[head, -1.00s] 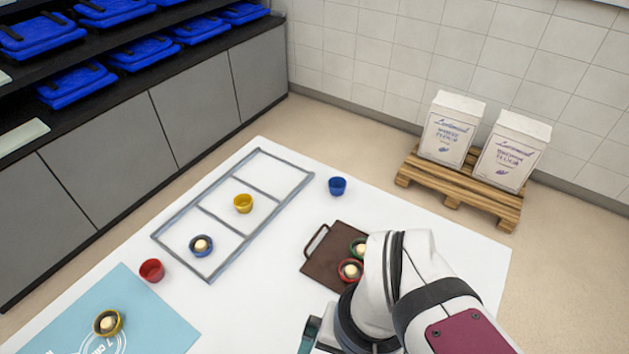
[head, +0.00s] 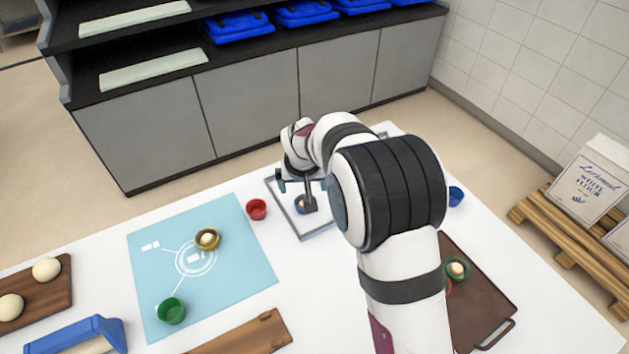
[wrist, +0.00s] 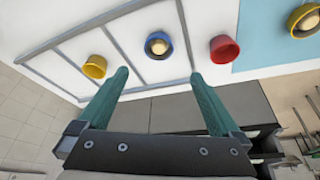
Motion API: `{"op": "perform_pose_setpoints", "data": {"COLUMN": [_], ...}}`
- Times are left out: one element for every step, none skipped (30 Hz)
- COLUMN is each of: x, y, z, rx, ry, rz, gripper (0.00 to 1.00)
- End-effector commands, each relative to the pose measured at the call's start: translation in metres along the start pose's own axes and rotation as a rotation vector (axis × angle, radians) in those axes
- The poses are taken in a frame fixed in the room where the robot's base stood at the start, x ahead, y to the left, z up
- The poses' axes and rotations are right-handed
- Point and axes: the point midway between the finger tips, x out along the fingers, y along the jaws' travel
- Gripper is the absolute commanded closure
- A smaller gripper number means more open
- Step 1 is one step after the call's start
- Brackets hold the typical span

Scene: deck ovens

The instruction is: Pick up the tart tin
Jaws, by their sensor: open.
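Several tart tins stand on the white table. A blue tin with a dough ball (wrist: 158,45) stands in a compartment of the grey frame (wrist: 140,89); in the head view my gripper partly hides this blue tin (head: 299,204). An empty yellow tin (wrist: 95,67) is in the neighbouring compartment. An empty red tin (head: 257,209) stands just outside the frame. A yellow tin with dough (head: 207,239) and an empty green tin (head: 171,311) are on the light-blue mat (head: 150,262). My gripper (wrist: 160,76) is open and empty, above the frame near the blue tin.
An empty blue tin (head: 456,196) stands right of my arm. A brown tray (head: 480,312) holds a green tin with dough (head: 457,269). A wooden board (head: 262,333) and a blue-handled tool (head: 95,333) lie in front. Cabinets (head: 250,110) stand behind the table.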

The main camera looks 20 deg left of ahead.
Motion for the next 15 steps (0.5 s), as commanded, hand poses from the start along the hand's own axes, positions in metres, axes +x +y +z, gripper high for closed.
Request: {"op": "perform_pose_setpoints", "data": {"x": [0.016, 0.024, 0.035, 0.041, 0.047, 0.053, 0.057, 0.060, 0.064, 0.069, 0.075, 0.084, 0.090, 0.096, 0.103], "y": [0.001, 0.001, 0.001, 0.001, 0.001, 0.001, 0.001, 0.001, 0.001, 0.001, 0.002, 0.002, 0.002, 0.003, 0.003], "z": [0.002, 0.001, 0.002, 0.002, 0.001, 0.002, 0.001, 0.001, 0.002, 0.002, 0.004, 0.005, 0.006, 0.006, 0.006], "rx": [0.002, 0.002, 0.002, 0.002, 0.002, 0.003, 0.003, 0.003, 0.003, 0.003, 0.004, 0.005, 0.004, 0.004, 0.004], "ry": [-0.005, -0.004, -0.005, -0.004, -0.003, -0.004, -0.003, -0.003, -0.003, -0.003, -0.004, -0.005, -0.005, -0.004, -0.004], "rz": [0.001, 0.001, 0.001, 0.001, 0.001, 0.001, 0.000, 0.001, 0.001, 0.001, 0.001, 0.001, 0.001, 0.001, 0.001], "gripper": [0.00, 0.00, 0.00, 0.00, 0.00, 0.00, 0.00, 0.00, 0.00, 0.00, 0.00, 0.00, 0.00, 0.00, 0.00]}}
